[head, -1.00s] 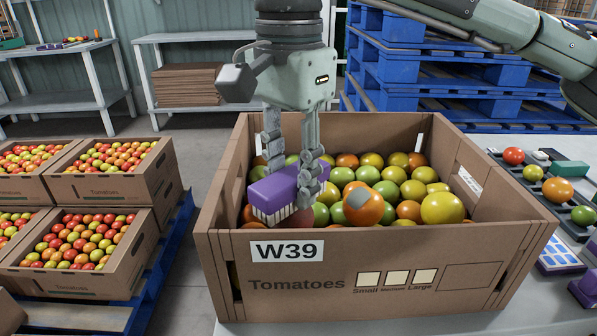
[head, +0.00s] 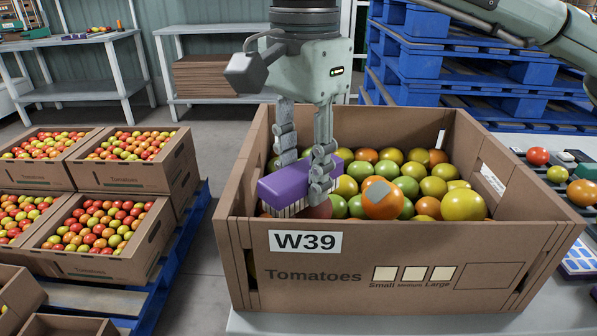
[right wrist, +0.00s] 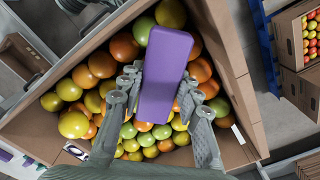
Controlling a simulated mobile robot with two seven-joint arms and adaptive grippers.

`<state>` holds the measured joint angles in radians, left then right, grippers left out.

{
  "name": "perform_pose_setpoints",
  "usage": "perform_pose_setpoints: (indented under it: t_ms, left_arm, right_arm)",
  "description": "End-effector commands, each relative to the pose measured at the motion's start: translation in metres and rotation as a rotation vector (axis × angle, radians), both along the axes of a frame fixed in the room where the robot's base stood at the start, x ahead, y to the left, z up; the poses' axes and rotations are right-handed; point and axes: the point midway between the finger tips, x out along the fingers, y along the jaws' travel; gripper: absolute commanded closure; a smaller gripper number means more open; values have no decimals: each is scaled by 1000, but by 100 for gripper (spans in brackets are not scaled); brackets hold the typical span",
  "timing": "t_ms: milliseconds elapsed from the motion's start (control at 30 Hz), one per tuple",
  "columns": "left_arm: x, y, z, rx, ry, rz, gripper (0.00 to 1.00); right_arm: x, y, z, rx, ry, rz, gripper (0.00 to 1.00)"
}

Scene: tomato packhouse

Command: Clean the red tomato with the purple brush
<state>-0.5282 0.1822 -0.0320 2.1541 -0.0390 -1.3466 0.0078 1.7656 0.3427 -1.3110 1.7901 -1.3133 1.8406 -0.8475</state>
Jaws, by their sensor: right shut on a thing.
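My right gripper (head: 306,163) is shut on the purple brush (head: 289,188), above the front left of the cardboard tomato box (head: 400,255). The brush lies across between the fingers with its pale bristles facing down. In the right wrist view, the brush (right wrist: 166,75) sits between the fingers (right wrist: 160,92). A dark reddish tomato (head: 319,209) shows partly just under the brush; the brush and box wall hide most of it. I cannot tell whether the bristles touch it. A large orange tomato (head: 383,205) with a grey patch lies to its right. My left gripper is not in view.
Green, yellow and orange tomatoes fill the box around the brush, and its walls rise close by. A red tomato (head: 538,156) and other items lie on the table at right. Filled tomato boxes (head: 90,268) stand at left; blue pallets (head: 440,55) are stacked behind.

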Motion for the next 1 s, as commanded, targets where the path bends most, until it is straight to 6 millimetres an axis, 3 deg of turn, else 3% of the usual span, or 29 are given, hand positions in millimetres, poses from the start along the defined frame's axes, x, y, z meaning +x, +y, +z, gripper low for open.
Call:
perform_pose_setpoints:
  t_ms: [600, 1000]
  left_arm:
    - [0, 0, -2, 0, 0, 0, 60]
    - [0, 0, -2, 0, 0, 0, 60]
  right_arm:
    - [22, -22, 0, 0, 1, 0, 90]
    - [26, -26, 0, 0, 0, 1, 90]
